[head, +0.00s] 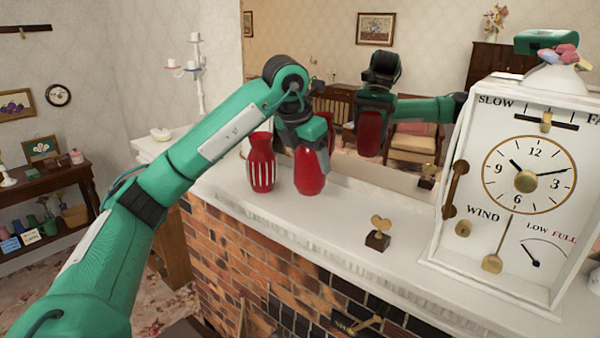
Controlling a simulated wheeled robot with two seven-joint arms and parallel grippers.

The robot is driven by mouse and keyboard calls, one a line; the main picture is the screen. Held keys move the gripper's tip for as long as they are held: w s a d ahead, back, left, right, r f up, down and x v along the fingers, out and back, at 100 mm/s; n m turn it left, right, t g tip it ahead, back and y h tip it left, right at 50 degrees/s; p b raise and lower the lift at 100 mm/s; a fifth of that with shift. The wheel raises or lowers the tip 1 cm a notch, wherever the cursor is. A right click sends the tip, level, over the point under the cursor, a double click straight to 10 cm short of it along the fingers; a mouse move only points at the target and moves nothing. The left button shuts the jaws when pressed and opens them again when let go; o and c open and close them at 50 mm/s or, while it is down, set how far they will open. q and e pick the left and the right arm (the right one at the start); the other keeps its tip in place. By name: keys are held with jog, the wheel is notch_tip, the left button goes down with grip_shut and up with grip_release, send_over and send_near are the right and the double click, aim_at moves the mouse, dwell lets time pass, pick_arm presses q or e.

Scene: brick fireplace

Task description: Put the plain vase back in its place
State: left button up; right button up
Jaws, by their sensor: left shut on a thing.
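The plain red vase (309,171) is upright at the mantel shelf, just right of a red vase with white stripes (261,163). My left gripper (308,135) comes down from above and is shut on the plain vase near its top. The gripper and wrist hide part of the vase's upper end. I cannot tell whether its base touches the shelf. My right gripper does not show.
The white mantel shelf (345,215) is clear between the vases and a small brass key on a block (378,233). A large white clock (520,180) stands at the right. A mirror (420,80) behind reflects my arm. A white candelabra (197,75) stands at the left end.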

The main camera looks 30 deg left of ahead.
aim_at(310, 179)
pick_arm(q)
jog(key=shift+w+f, duration=0.1)
jog(key=shift+f, duration=0.35)
jog(key=shift+d+f, duration=0.1)
jog(key=shift+f, duration=0.35)
notch_tip(310, 179, down, 3)
jog(key=shift+f+p, duration=0.15)
jog(key=shift+p, duration=0.45)
jog(key=shift+s+f, duration=0.15)
jog(key=shift+s, duration=0.05)
jog(key=o, duration=1.2)
jog(key=shift+o, duration=0.2)
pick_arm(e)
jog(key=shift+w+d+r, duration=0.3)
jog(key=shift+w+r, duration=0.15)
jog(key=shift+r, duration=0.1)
